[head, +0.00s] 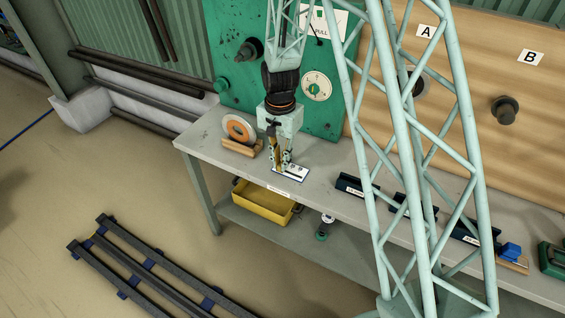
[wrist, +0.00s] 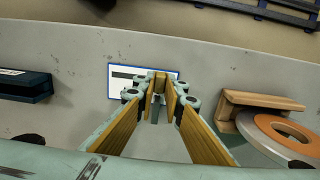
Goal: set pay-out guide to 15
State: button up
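The pay-out guide appears to be a white plate with a blue edge and a dark slot (head: 292,173), lying flat on the bench. In the wrist view the plate (wrist: 118,90) shows beyond my fingertips, partly covered by them. My gripper (head: 281,168) points down at the left end of the plate. Its yellow-padded fingers (wrist: 163,88) stand apart, with a gap between them. Small grey shapes show in this gap; I cannot tell whether they are the guide's slider or whether the fingers touch it. Scale numbers are too small to read.
An orange-and-grey disc (head: 238,129) leans in a wooden holder (head: 241,147) left of my gripper. Dark blue trays (head: 354,186) stand to the right along the bench (head: 325,196). A yellow bin (head: 262,203) is on the lower shelf. A green panel (head: 226,50) rises behind.

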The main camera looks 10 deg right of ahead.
jog(key=o, duration=0.4)
jog(key=shift+w+a, duration=0.25)
jog(key=shift+s+d+r, duration=0.1)
notch_tip(320, 180, up, 12)
jog(key=shift+f, duration=0.1)
dwell(0.7)
dwell(0.8)
